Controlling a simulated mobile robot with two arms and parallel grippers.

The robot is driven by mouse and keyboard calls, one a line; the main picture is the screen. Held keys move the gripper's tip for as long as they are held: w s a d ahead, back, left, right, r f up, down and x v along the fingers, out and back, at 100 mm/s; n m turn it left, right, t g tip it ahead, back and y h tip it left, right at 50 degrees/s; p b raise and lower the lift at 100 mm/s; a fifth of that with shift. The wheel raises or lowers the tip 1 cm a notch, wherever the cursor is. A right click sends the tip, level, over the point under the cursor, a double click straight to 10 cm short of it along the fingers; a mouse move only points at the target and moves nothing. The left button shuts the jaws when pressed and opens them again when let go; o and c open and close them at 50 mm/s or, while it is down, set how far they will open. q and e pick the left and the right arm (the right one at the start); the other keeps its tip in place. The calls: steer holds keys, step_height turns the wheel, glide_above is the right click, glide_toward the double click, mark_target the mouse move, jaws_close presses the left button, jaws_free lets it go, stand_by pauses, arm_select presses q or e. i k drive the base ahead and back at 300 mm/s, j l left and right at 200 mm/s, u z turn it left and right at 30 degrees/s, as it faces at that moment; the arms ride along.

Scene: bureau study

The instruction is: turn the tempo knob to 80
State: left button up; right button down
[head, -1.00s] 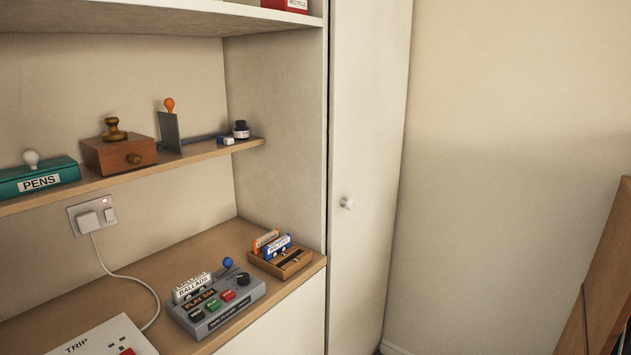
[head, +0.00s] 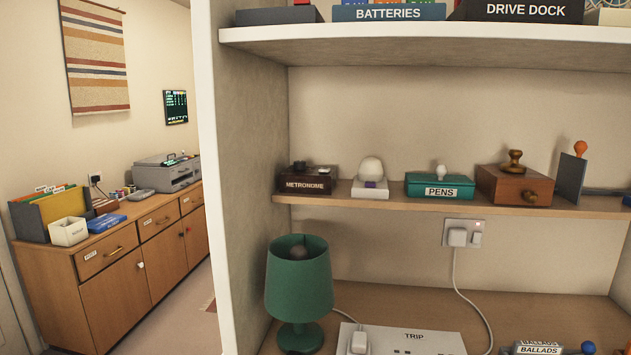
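The metronome (head: 306,181) is a small dark brown box with a white "METRONOME" label on its front. It sits at the left end of the middle shelf (head: 400,201). A dark knob (head: 299,167) stands on its top left, with a small pale part beside it. The knob's setting is too small to read. Neither of my grippers shows in the head view.
To the metronome's right stand a white domed object (head: 371,171), a green PENS box (head: 440,187) and a wooden box (head: 514,186). A green lamp (head: 299,285) stands below, beside a white TRIP panel (head: 402,341). A pale upright panel (head: 240,200) borders the shelf's left.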

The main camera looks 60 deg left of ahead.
mark_target(298, 166)
steer(key=u, duration=1.9)
